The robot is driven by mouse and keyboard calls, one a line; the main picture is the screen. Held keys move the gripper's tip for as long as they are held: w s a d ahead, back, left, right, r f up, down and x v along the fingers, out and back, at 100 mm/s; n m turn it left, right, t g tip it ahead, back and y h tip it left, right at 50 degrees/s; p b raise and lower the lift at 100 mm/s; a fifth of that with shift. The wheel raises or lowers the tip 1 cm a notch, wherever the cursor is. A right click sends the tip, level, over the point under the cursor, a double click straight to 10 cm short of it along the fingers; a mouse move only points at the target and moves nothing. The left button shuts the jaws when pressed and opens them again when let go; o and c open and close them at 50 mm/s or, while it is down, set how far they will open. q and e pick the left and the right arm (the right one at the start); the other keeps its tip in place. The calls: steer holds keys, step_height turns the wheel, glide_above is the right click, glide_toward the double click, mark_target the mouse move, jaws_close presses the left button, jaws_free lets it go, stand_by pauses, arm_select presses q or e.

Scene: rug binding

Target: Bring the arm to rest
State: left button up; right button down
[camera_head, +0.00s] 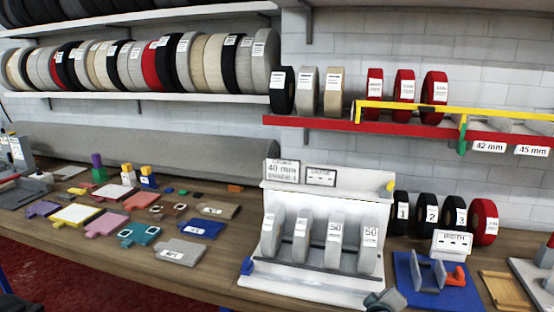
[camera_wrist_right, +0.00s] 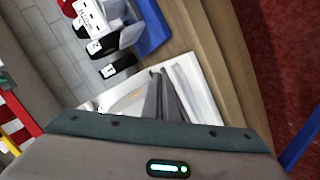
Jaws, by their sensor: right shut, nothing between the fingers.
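My right gripper (camera_head: 384,299) shows as a small grey shape at the bottom edge of the head view, by the front right corner of the white display stand (camera_head: 300,284). In the right wrist view its two dark fingers (camera_wrist_right: 158,73) are shut with nothing held. They appear in front of the white stand (camera_wrist_right: 205,88); the exact gap cannot be told. Most of the right arm is out of the head view. My left gripper is not in view.
The stand holds several grey rolls (camera_head: 334,240). Right of it are numbered black rolls (camera_head: 427,214), a red roll (camera_head: 485,221) and a blue mat (camera_head: 408,290) with a grey fixture. Coloured sample pieces (camera_head: 140,233) lie left. A red shelf (camera_head: 330,123) hangs above.

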steer(key=s+a+f+m+g+y, duration=0.1)
steer(key=s+f+g+y, duration=0.1)
steer(key=s+f, duration=0.65)
steer(key=s+a+f+m+g+y, duration=0.15)
steer(key=s+f, duration=0.25)
steer(key=s, duration=0.9)
steer(key=s+a+f+m+g+y, duration=0.1)
steer(key=s+a+g, duration=0.1)
steer(key=s, duration=1)
steer(key=s+a+f+m+g+y, duration=0.1)
steer(key=s+a+f+g+y, duration=0.15)
steer(key=s, duration=0.95)
step_height(320, 180, down, 30)
steer(key=s+r+g+b, duration=0.1)
steer(key=b, duration=0.1)
steer(key=s+d+f+g+h+b, duration=0.1)
steer(key=s+d+f, duration=0.1)
steer(key=s+f, duration=1.6)
steer(key=shift+d+f+n+b, duration=0.3)
steer(key=shift+f+n, duration=0.05)
steer(key=shift+f, duration=0.45)
